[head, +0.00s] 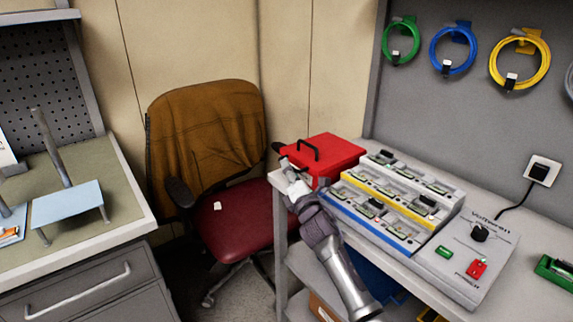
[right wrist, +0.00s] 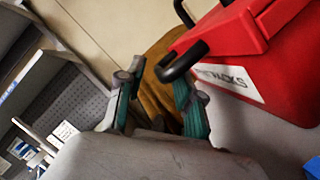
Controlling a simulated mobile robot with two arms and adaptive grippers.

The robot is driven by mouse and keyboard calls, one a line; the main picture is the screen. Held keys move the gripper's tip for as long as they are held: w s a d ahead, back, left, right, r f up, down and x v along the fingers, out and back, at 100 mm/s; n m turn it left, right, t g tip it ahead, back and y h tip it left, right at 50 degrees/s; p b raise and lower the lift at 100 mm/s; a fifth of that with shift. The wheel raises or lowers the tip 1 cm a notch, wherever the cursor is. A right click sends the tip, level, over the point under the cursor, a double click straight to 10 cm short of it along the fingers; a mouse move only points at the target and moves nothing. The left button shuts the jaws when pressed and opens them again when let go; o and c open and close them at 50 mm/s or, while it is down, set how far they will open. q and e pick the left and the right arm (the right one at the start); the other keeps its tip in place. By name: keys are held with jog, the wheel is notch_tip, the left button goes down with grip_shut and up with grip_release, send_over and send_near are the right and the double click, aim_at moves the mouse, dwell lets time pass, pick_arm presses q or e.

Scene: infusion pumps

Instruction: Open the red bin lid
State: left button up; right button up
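The red bin (head: 335,150) stands at the left back end of the workbench with its lid (head: 340,146) shut. A black loop handle (head: 303,147) shows on top. In the right wrist view the bin (right wrist: 285,85) fills the upper right, with a partly readable white label ending in "PACKS". A black tab or handle (right wrist: 182,60) juts from its lid edge. My right gripper (head: 285,163) is at the bin's near left side. Its fingers (right wrist: 158,90) are apart, with nothing seen between them. The black tab is close to the fingertips; I cannot tell whether they touch. My left gripper is out of view.
A tray unit (head: 395,200) with several small parts stands right of the bin, beside a grey control box (head: 465,255). A chair (head: 235,220) with a brown jacket stands left of the bench. Cable coils (head: 455,50) hang behind.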

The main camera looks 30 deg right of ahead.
jog(key=shift+x, duration=1.3)
grip_shut()
